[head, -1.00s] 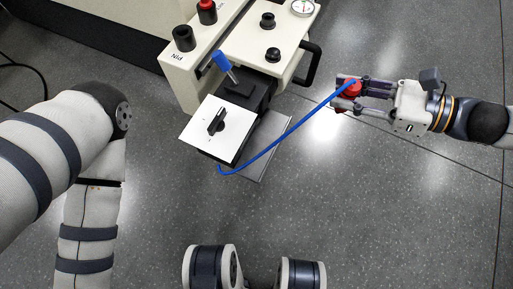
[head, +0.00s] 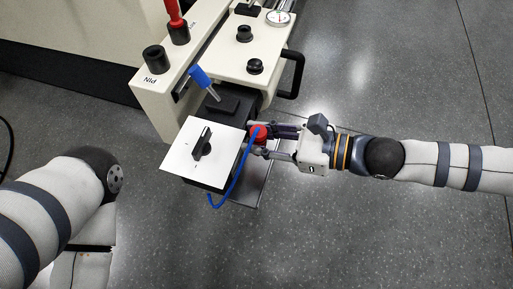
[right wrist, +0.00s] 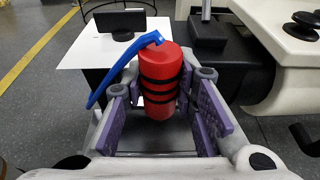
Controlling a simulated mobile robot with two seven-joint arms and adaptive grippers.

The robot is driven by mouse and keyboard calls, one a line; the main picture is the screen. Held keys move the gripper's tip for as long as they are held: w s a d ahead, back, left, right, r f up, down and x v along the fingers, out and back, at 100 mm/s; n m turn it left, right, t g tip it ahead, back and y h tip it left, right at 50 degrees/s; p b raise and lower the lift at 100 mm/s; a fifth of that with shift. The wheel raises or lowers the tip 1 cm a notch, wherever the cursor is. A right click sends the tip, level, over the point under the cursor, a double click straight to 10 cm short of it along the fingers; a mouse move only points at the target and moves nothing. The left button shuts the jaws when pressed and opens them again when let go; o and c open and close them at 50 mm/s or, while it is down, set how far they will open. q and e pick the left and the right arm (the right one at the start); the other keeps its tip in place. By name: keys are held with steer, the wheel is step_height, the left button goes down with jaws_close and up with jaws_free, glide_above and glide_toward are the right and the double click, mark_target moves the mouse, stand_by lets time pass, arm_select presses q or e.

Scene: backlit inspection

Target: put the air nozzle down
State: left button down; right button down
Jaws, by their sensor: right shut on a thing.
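The air nozzle (head: 259,131) is a red cylinder with a curved blue tube. In the right wrist view its red body (right wrist: 163,72) has black bands and stands roughly upright between purple finger pads. My right gripper (head: 256,141) is shut on the red body. It holds the nozzle just right of the white plate with the black knob, over or near the grey metal shelf (head: 254,188). The blue tube hangs down past the white plate's right edge. I cannot tell whether the nozzle touches the shelf. My left arm shows at the left, but its gripper is out of view.
The white plate (head: 178,150) sits on a dark block at the machine's front. A blue-handled tool (head: 201,77) stands behind it. The cream machine (head: 222,48) carries black knobs, a red-handled tool (head: 175,14), a gauge (head: 278,18) and a black side handle (head: 293,75). Floor at the right is clear.

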steer(key=f, duration=0.1)
steer(key=f+b, duration=0.1)
steer(key=f, duration=0.2)
steer(key=shift+a, duration=0.3)
steer(key=shift+r, duration=0.2)
steer(key=shift+f, duration=0.15)
steer(key=c, duration=1.3)
jaws_free()
